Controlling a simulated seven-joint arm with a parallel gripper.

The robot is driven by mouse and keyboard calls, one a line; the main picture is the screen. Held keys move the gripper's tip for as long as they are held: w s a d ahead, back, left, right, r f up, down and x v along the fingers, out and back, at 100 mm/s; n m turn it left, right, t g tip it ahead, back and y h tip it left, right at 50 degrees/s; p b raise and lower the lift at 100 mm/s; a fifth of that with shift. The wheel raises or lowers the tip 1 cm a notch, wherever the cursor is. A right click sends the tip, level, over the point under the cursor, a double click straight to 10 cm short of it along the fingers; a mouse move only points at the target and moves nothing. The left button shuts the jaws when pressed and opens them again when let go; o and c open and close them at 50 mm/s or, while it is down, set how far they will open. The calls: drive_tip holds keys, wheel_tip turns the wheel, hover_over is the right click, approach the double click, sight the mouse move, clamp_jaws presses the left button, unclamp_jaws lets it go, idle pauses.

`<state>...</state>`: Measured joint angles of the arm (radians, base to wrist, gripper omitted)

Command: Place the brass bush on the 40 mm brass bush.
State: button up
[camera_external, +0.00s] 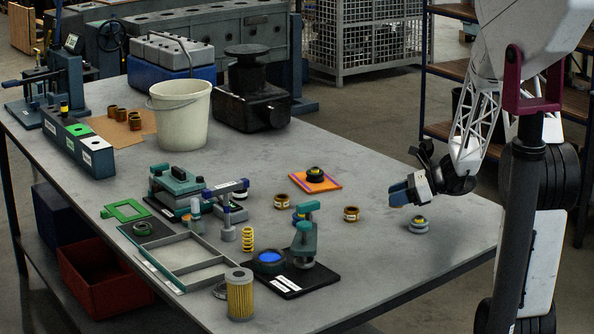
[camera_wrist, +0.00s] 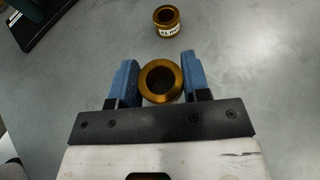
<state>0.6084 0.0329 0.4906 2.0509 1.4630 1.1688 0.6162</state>
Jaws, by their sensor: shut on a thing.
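My gripper (camera_external: 396,192) has blue fingers and is above the right part of the bench; it also shows in the wrist view (camera_wrist: 160,76). It is shut on a brass bush (camera_wrist: 160,82), a gold ring seen end-on between the fingers. The held bush cannot be made out in the external view. Another brass bush (camera_wrist: 167,20) with a white label stands ahead of the fingers, apart from the held one. In the external view, two labelled brass bushes (camera_external: 351,213) (camera_external: 282,200) stand on the bench. I cannot read which is 40 mm.
A small yellow-topped part (camera_external: 419,224) stands on the bench just below my gripper. A teal-topped fixture (camera_external: 305,240) on a black plate stands left of the nearer bush. An orange pad (camera_external: 328,185) carries a dark part. The bench (camera_external: 440,255) is clear at the front right.

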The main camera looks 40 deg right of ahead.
drive_tip(key=w+a+r, duration=0.1)
drive_tip(key=w+a, duration=0.4)
drive_tip(key=a, duration=0.4)
drive_tip(key=w+a+r, duration=0.2)
drive_tip(key=w+a, duration=0.3)
drive_tip(key=a, duration=0.5)
drive_tip(key=shift+w+r+n+g+y, duration=0.2)
drive_tip(key=shift+w+n+g+y, duration=0.1)
drive_tip(key=shift+w+n+y, duration=0.1)
drive_tip(key=shift+w, duration=0.1)
hover_over(282, 196)
drive_tip(key=shift+a+f, duration=0.1)
drive_tip(key=shift+f, duration=0.6)
drive_tip(key=shift+f, duration=0.1)
drive_tip(key=shift+f, duration=1.7)
drive_tip(key=shift+f, duration=0.1)
drive_tip(key=o, duration=1.1)
